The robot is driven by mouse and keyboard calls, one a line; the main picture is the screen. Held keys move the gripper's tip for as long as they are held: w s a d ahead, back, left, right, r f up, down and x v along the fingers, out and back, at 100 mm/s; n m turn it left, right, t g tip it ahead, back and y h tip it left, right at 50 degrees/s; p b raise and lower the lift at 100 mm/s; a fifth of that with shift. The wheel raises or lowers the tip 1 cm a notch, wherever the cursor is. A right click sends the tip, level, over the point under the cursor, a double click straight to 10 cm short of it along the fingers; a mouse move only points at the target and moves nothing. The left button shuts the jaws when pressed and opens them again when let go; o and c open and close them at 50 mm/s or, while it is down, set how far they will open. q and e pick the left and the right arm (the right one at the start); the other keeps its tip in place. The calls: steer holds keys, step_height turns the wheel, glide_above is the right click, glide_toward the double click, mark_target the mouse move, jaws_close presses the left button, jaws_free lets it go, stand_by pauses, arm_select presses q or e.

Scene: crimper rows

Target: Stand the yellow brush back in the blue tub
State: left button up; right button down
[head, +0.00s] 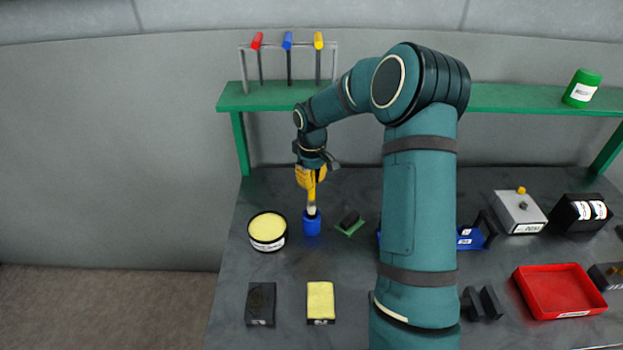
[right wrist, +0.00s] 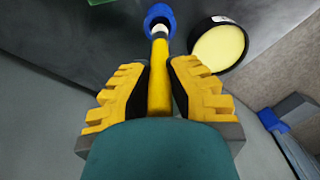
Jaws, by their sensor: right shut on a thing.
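The yellow brush (head: 312,193) hangs roughly upright below my right gripper (head: 311,172), handle up and pale end down. My right gripper is shut on the handle; in the right wrist view the yellow fingers (right wrist: 160,88) sit on both sides of the brush (right wrist: 160,75). The blue tub (head: 312,225) stands directly under it on the bench. The brush's pale lower end meets the tub's mouth; in the right wrist view it overlaps the opening of the tub (right wrist: 149,22). How deep it reaches is hidden. My left gripper is not in view.
A round black tin with yellow contents (head: 267,231) stands close left of the tub. A green pad with a dark block (head: 350,223) lies to its right. A black block (head: 261,303) and a yellow sponge (head: 320,301) lie in front. A red tray (head: 560,291) is far right.

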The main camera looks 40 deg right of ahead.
mark_target(311, 204)
steer(key=shift+f+b, duration=2.3)
steer(key=shift+f, duration=1.3)
steer(key=c, duration=1)
jaws_free()
steer(key=shift+r, duration=0.1)
step_height(311, 204, up, 12)
steer(key=shift+s+f, duration=0.1)
